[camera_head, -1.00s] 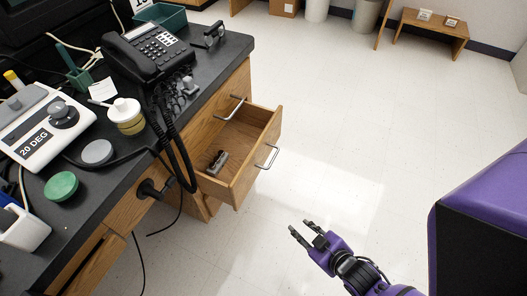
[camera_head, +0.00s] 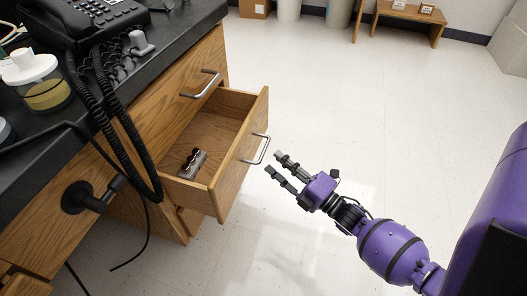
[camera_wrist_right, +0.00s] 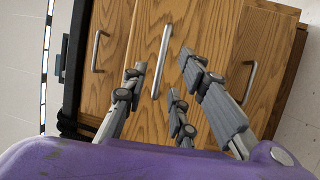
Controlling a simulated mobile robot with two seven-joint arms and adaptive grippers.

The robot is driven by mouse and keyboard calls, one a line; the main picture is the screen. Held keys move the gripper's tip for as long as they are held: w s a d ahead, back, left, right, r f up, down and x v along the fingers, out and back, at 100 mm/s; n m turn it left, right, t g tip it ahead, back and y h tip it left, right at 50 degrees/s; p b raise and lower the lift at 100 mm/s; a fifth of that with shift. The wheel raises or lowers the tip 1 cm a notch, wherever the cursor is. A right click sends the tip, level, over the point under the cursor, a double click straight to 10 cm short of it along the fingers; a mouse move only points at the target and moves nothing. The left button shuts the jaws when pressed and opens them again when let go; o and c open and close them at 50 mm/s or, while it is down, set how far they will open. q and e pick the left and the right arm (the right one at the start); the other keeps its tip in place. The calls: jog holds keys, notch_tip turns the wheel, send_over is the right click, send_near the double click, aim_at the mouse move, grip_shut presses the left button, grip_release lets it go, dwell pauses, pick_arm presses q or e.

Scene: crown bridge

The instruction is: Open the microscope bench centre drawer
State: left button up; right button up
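The wooden bench drawer (camera_head: 236,161) stands pulled out below a closed drawer. Its front carries a metal bar handle (camera_head: 258,150), and a small grey metal object (camera_head: 193,163) lies inside. My right gripper (camera_head: 273,163) is open and empty, with its fingertips just off this handle. In the right wrist view a bar handle (camera_wrist_right: 161,62) on a wooden front appears between the spread fingers of the right gripper (camera_wrist_right: 161,68). I cannot tell whether they touch. My left gripper is in neither current view.
The closed drawer above has its own handle (camera_head: 203,85). A black telephone (camera_head: 92,18) and a jar (camera_head: 38,85) stand on the dark bench top (camera_head: 185,35). Black coiled cords (camera_head: 135,150) hang left of the open drawer. The floor right of it is clear.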

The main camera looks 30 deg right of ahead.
aim_at(265, 149)
jog(key=b+x, duration=0.1)
jog(key=x, duration=0.5)
jog(key=shift+w+a+b, duration=0.1)
jog(key=shift+w+b, duration=0.2)
grip_shut()
